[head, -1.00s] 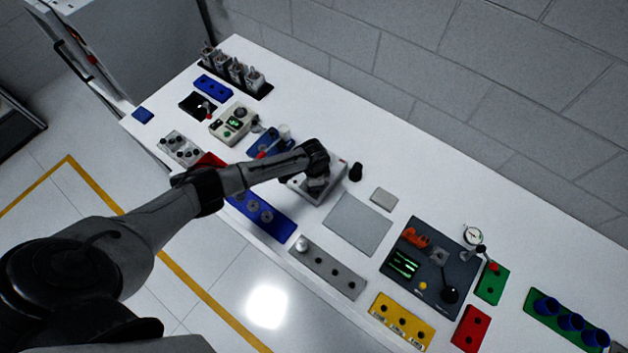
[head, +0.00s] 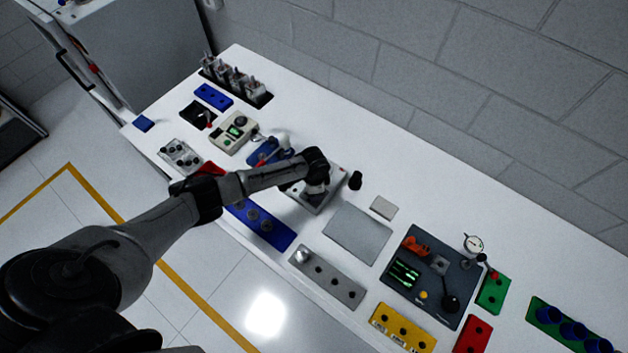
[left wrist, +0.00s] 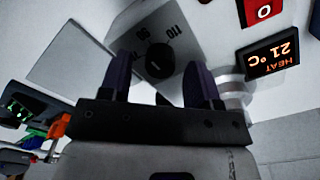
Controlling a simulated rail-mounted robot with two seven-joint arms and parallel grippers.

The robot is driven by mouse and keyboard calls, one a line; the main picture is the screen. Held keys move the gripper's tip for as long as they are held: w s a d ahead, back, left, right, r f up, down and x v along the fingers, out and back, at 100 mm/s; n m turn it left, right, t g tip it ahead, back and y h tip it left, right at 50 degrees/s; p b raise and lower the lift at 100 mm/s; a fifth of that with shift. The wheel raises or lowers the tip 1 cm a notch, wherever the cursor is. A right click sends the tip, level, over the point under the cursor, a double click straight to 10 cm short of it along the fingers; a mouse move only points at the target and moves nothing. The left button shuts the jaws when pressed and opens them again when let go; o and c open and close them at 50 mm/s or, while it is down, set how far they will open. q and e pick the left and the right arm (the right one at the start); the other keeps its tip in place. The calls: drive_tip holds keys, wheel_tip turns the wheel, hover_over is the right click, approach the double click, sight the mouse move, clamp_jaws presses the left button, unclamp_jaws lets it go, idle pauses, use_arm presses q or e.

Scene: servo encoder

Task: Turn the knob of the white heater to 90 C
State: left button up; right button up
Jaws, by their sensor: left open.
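The white heater (head: 322,200) stands in the middle of the bench, partly hidden under my left arm. In the left wrist view its pale top face (left wrist: 190,22) shows a dark round knob (left wrist: 158,66) with a small white mark and printed numbers, one reading 110. Its display (left wrist: 271,55) reads HEAT 21 °C, upside down. My left gripper (left wrist: 161,78) is open, with one finger on each side of the knob; whether they touch it I cannot tell. In the head view my left gripper (head: 317,187) is over the heater, its fingers mostly hidden.
A red switch marked O (left wrist: 262,12) is near the display. A black object (head: 355,180) stands just right of the heater. A flat grey plate (head: 357,233) lies in front-right. A blue strip (head: 262,226) and a grey strip with holes (head: 328,277) line the front edge.

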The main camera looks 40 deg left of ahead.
use_arm(q)
wheel_tip(320, 180, up, 13)
idle(0.5)
drive_tip(key=shift+r, duration=0.1)
idle(0.4)
